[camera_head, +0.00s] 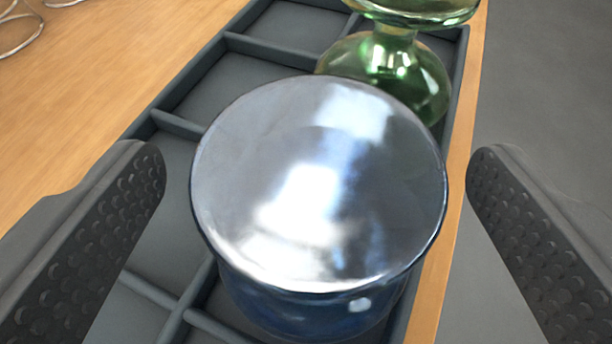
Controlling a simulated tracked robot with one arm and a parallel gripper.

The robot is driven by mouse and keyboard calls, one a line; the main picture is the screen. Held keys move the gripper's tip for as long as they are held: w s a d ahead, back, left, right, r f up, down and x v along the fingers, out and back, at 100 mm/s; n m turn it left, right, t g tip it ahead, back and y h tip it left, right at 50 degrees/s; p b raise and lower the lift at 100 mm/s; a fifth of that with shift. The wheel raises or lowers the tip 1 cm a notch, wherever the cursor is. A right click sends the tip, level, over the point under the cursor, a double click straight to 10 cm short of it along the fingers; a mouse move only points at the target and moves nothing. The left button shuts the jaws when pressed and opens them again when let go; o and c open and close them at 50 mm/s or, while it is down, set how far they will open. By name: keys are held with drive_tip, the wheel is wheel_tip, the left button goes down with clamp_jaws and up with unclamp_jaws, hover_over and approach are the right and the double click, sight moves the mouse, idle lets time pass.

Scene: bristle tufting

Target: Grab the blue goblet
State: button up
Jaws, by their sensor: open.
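The blue goblet (318,185) fills the middle of the view. It shows a broad, shiny, silvery-blue round top and a darker blue body (310,310) below it. It stands in or over a dark grey compartment tray (190,82); its foot is hidden. My gripper (317,190) is open, with one dark, dimpled finger at the left and one at the right. The goblet lies between the fingers in the picture, with a gap on each side, and neither finger appears to touch it.
A green glass goblet (385,70) stands in the tray just behind the blue one, partly hidden by it. The wooden table (90,95) is mostly clear at the left, with thin metal loops (20,30) at the top left. Grey floor (550,80) lies beyond the table's right edge.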

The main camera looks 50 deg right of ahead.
sight(310, 146)
drive_tip(key=b+x, duration=0.1)
drive_tip(key=x, duration=0.3)
drive_tip(key=shift+w+f, duration=0.1)
drive_tip(key=shift+w, duration=0.05)
drive_tip(key=c, duration=1.2)
drive_tip(key=shift+c, duration=0.2)
drive_tip(key=shift+r, duration=0.2)
